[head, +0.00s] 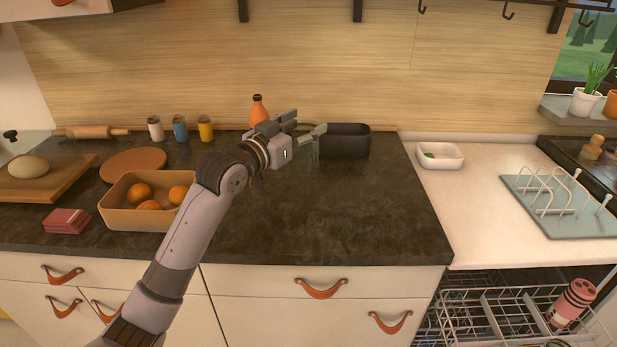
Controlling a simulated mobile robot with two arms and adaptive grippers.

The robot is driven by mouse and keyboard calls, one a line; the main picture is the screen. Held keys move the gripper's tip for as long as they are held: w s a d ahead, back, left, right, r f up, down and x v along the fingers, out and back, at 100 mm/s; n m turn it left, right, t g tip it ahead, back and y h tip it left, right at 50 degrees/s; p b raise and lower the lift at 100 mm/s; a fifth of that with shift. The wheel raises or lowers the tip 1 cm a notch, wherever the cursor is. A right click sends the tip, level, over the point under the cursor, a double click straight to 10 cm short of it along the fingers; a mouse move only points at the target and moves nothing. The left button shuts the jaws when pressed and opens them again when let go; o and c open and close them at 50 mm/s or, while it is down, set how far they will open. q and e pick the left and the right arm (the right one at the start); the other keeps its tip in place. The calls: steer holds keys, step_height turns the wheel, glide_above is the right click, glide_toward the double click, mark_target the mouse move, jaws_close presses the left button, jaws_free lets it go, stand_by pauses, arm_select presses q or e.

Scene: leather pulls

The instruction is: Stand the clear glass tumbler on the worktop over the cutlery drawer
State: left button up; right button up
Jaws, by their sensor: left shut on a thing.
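My left gripper (305,123) reaches over the dark worktop (330,215) toward the back, just left of a black bin. It is shut on the clear glass tumbler (304,143), which shows only faintly between and below the fingers. The tumbler looks about upright; I cannot tell whether its base touches the worktop. Below the worktop's front edge are white drawers with orange leather pulls, one a wide top drawer (260,283). Their contents are hidden, so I cannot tell which holds cutlery. My right gripper is not in view.
The black bin (346,142) and an orange bottle (258,108) stand close to the gripper. A box of oranges (125,215) stands at left. The worktop's middle and front right are clear. At right, an open dishwasher rack (490,310) sits below a white counter (470,210).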

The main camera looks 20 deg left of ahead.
mark_target(304, 163)
arm_select(q)
step_height(304, 163, down, 9)
steer(key=shift+w+f, duration=0.15)
steer(key=shift+f, duration=2.35)
steer(key=o, duration=1.3)
steer(key=shift+c, duration=0.2)
steer(key=b+v, duration=0.1)
steer(key=v, duration=1.1)
